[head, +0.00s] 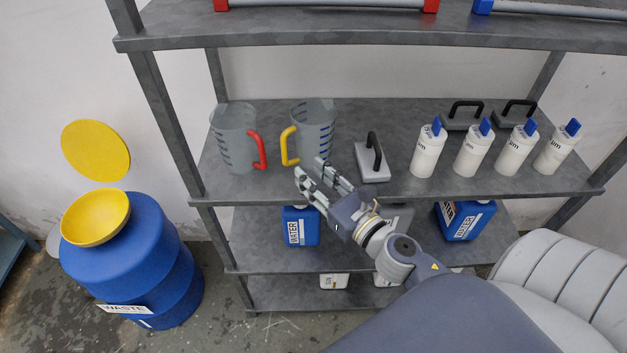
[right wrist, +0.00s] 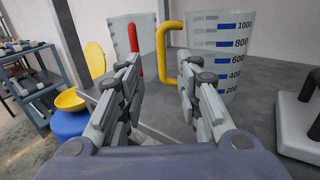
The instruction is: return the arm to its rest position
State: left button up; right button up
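My right gripper (head: 309,174) is open and empty. It is in front of the shelf's middle board, just below the yellow-handled jug (head: 315,128). In the right wrist view its two fingers (right wrist: 153,95) stand apart, and the yellow handle shows beyond the gap between them. The fingers look apart from the handle. The red-handled jug (head: 235,138) stands to the left on the same board. My right arm reaches in from the lower right. My left gripper is not in view.
The grey shelf (head: 390,188) carries several white bottles (head: 428,150) and a black-handled block (head: 372,160). Blue water containers (head: 300,226) stand on the board below. A blue waste barrel (head: 150,250) with a yellow funnel (head: 96,217) stands at left. Floor between barrel and shelf is clear.

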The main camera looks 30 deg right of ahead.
jog(key=s+d+f+m+g+h, duration=0.2)
jog(key=s+f+m+g+h, duration=0.15)
jog(key=m, duration=0.75)
jog(key=s+d+f+m+g+h, duration=0.2)
jog(key=d+f+m+g+h, duration=0.15)
jog(key=m, duration=0.65)
jog(key=s+a+f+m+g+y, duration=0.3)
jog(key=s+a+f+m+g, duration=0.15)
jog(key=s+a+m, duration=0.2)
jog(key=s+a+f+m+g+y, duration=0.25)
jog(key=s+a+f+m, duration=0.25)
jog(key=s+m, duration=0.3)
notch_tip(320, 180, down, 27)
jog(key=s+g, duration=0.2)
jog(key=s, duration=0.1)
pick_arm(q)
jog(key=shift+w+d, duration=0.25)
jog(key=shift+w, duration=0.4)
pick_arm(e)
jog(key=s+d+f+g, duration=0.1)
jog(key=s+d+f, duration=0.1)
jog(key=s+f, duration=1.2)
jog(key=shift+s+d+f+n, duration=0.35)
jog(key=shift+s+d+n, duration=0.1)
jog(key=shift+s, duration=0.5)
